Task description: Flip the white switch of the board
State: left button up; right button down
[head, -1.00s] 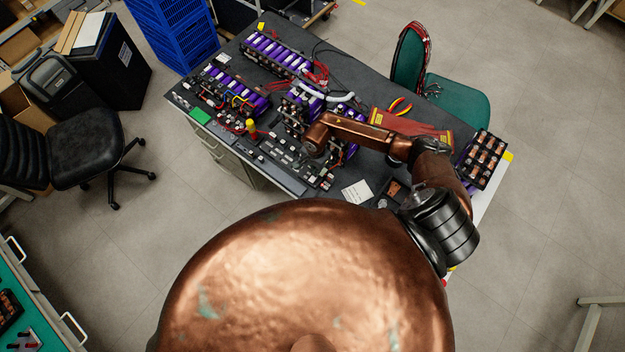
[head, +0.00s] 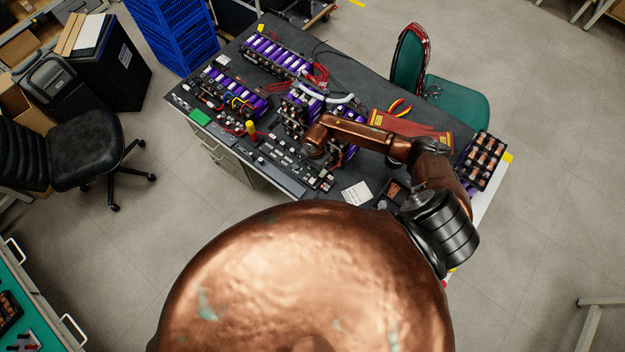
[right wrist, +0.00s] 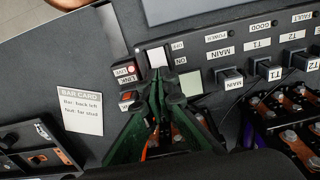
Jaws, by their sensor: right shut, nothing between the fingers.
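The white switch (right wrist: 157,57) shows in the right wrist view, a pale rocker in a dark frame on the board (right wrist: 219,50), with OFF and ON labels beside it. My right gripper (right wrist: 161,82) has its dark green fingers together, with nothing between them. Its tips lie right at the lower edge of the switch in the picture; I cannot tell whether they touch it. In the head view my right gripper (head: 312,153) is over the board's front part, its fingers mostly hidden by the wrist. My left gripper is not in view.
A lit red LIVE lamp (right wrist: 131,69) is beside the switch. Black MAIN, T1 and T2 buttons (right wrist: 229,77) are to the right. A bar card (right wrist: 80,110) lies on the table (head: 352,168). Purple cells (head: 275,55) and copper busbars crowd the area behind the board.

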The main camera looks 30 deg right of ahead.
jog(key=shift+f+b, duration=1.2)
jog(key=shift+f, duration=0.05)
dwell(0.3)
jog(key=shift+r, duration=0.1)
jog(key=shift+r+p, duration=2)
jog(key=shift+r, duration=1.55)
jog(key=shift+a+f, duration=0.1)
